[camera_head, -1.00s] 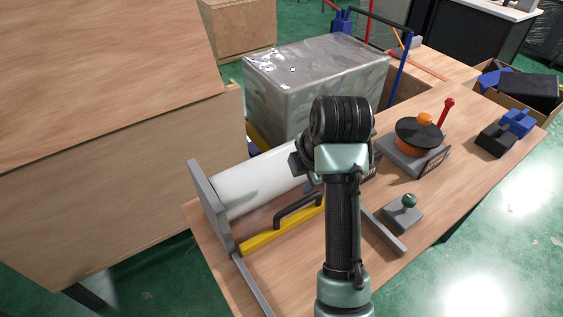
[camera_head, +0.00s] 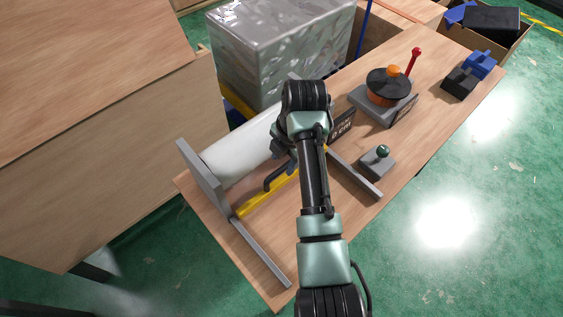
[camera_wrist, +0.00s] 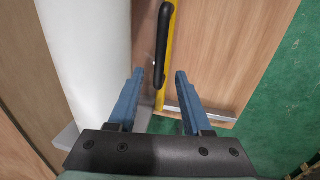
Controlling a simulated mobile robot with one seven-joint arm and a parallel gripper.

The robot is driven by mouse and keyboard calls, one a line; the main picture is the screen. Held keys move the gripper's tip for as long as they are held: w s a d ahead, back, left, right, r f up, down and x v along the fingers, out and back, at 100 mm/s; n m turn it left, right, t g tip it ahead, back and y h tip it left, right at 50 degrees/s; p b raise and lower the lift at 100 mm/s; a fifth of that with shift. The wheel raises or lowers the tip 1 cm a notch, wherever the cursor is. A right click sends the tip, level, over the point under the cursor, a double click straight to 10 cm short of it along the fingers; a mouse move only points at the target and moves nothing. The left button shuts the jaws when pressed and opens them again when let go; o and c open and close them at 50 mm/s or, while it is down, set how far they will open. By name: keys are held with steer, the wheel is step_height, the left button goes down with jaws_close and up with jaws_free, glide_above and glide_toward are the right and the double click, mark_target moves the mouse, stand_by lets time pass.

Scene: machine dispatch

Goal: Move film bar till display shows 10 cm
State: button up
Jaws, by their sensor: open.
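The film bar is a yellow bar (camera_head: 262,198) with a black handle (camera_head: 281,176), lying along the front of the white film roll (camera_head: 238,150). In the wrist view the black handle (camera_wrist: 163,45) runs over the yellow bar (camera_wrist: 170,50), ahead of the jaws. My gripper (camera_wrist: 159,76) is open, with its blue fingers on either side of the handle's near end; I cannot tell the depth between them. The display (camera_head: 342,126) is a small dark panel partly hidden behind my arm; its digits are too small to read surely.
Grey end plates and rails (camera_head: 262,255) frame the roll. A grey box with a green-topped joystick (camera_head: 378,160) stands to the right. Beyond are an orange-black dial unit (camera_head: 388,88) with a red lever, blue and black blocks (camera_head: 470,75), and a wrapped pallet load (camera_head: 280,50).

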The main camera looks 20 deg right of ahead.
mark_target(281, 169)
steer(key=shift+w+a+f, duration=0.1)
steer(key=shift+w+f, duration=0.1)
steer(key=shift+f, duration=0.7)
steer(key=shift+w+a+f, duration=0.1)
steer(key=shift+w+f, duration=0.05)
steer(key=shift+f, duration=0.75)
jaws_close()
